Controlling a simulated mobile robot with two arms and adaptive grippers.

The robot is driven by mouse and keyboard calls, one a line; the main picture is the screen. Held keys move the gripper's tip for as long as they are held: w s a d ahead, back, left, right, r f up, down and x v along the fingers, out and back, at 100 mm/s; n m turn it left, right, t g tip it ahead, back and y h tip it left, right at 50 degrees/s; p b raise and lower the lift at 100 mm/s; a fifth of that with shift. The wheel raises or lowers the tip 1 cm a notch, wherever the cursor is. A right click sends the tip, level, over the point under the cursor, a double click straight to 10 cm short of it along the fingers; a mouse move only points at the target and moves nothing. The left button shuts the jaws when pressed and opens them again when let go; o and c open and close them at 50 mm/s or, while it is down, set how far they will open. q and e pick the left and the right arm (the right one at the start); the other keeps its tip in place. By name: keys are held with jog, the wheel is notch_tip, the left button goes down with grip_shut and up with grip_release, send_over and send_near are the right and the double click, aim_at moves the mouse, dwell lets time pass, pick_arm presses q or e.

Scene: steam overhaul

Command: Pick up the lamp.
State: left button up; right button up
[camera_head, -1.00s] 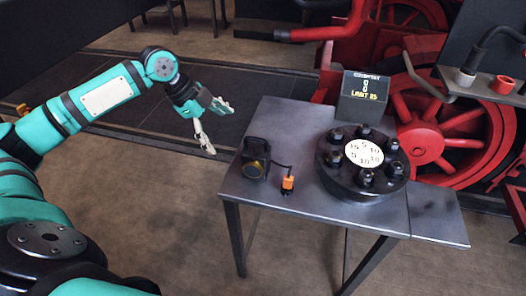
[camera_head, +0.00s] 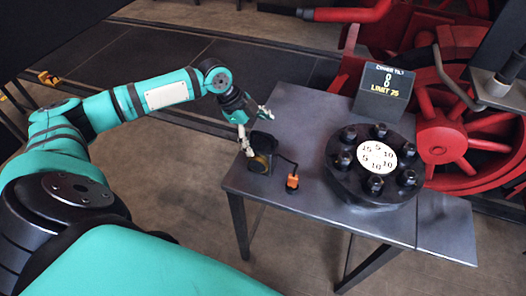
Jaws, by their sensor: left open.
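The lamp (camera_head: 262,155) is a small dark box-shaped unit with a yellowish round lens, standing near the left edge of the grey table. A short black cable runs from it to an orange block (camera_head: 292,181) on its right. My left gripper (camera_head: 256,133) is open at the lamp's upper left, with one pale finger on the lamp's left side and the other above and behind it. I cannot tell whether the fingers touch the lamp. The arm hides nothing of the lamp's front. My right gripper does not show.
The grey table (camera_head: 317,213) also holds a black round flange (camera_head: 352,190) with several bolts and a white numbered disc. A dark display box (camera_head: 383,90) stands behind it. Red wheels (camera_head: 450,140) rise behind the table. The table's front left is clear.

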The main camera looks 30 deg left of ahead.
aim_at(268, 146)
pick_arm(q)
jog(key=shift+w+d+f, duration=0.1)
jog(key=shift+d+f, duration=0.1)
jog(key=shift+f, duration=0.25)
jog(key=shift+d+f+p, duration=0.2)
jog(key=shift+f+p, duration=0.1)
jog(key=shift+p, duration=0.1)
jog(key=p+x, duration=0.1)
jog(key=x, duration=0.2)
jog(key=shift+w+d+f, duration=0.2)
jog(key=shift+f, duration=0.1)
jog(key=shift+w+d+f, duration=0.1)
jog(key=shift+w+f, duration=0.05)
jog(key=shift+f, duration=0.2)
jog(key=shift+c, duration=1.3)
jog(key=shift+r, duration=0.1)
jog(key=c, duration=1.3)
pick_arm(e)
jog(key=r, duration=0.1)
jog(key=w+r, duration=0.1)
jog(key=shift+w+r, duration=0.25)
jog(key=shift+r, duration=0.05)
pick_arm(q)
jog(key=shift+o, duration=0.2)
